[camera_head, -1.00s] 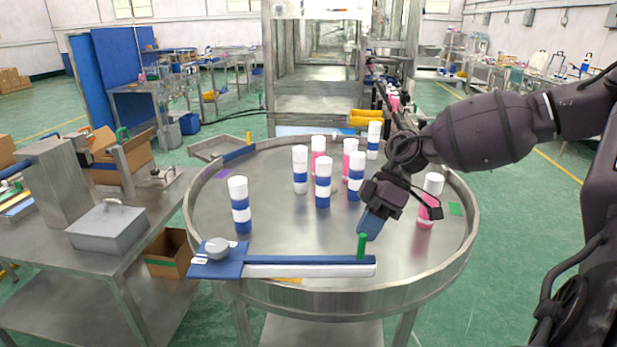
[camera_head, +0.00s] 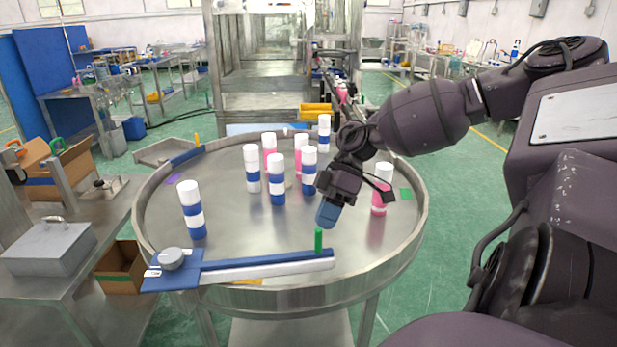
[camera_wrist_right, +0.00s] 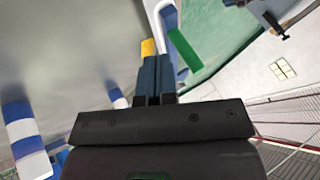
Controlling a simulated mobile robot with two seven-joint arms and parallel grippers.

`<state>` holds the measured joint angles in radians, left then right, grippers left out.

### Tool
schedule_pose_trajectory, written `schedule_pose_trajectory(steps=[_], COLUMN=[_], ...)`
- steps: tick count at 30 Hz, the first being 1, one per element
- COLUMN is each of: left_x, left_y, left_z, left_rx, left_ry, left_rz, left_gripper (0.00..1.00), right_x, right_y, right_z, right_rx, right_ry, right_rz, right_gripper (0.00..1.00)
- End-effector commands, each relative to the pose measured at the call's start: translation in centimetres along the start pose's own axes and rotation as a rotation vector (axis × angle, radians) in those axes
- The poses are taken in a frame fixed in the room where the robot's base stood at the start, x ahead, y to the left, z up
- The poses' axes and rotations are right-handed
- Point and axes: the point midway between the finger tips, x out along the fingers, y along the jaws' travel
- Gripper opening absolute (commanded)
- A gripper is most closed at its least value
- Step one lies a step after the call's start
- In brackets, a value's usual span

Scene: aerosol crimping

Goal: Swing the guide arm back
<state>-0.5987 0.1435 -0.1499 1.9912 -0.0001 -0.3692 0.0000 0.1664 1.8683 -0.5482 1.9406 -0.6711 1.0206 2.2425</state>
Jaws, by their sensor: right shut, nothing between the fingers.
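The guide arm (camera_head: 265,263) is a blue and white bar lying along the front edge of the round metal table (camera_head: 228,224). A grey knob (camera_head: 172,259) on a blue plate marks its left end. A green peg (camera_head: 318,240) stands upright near its right end. My right gripper (camera_head: 327,214) is shut and empty, tilted down just behind and above the peg; I cannot tell whether they touch. In the wrist view, its closed blue fingers (camera_wrist_right: 155,75) point past a green piece that looks like the peg. My left gripper is not in view.
Several white-capped cans with blue or pink bands stand on the table behind the bar. One pink can (camera_head: 379,190) stands right of my gripper, and a blue one (camera_head: 192,210) stands at the left. A side bench with a grey box (camera_head: 48,248) is at the left.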

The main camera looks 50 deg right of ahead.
Motion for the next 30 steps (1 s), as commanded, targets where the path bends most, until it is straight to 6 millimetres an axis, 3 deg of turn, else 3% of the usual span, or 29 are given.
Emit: schedule_pose_trajectory(steps=[2,9,15,21,30], left_x=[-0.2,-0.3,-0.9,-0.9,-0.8], left_y=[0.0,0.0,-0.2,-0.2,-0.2], left_z=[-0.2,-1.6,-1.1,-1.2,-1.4], left_rx=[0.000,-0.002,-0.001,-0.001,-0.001], left_ry=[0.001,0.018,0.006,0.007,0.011], left_rz=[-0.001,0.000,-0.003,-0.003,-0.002], left_gripper=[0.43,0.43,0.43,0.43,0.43], right_x=[-1.1,-6.3,-9.3,-10.7,-10.9], right_y=[0.8,0.4,0.4,0.3,0.3], right_z=[0.4,0.3,0.4,0.5,0.5], right_rx=[0.002,0.000,0.000,-0.002,-0.003], right_ry=[0.004,0.004,0.006,0.006,0.007], right_rz=[0.012,0.018,0.018,0.017,0.016], right_gripper=[0.00,0.00,0.00,0.00,0.00])
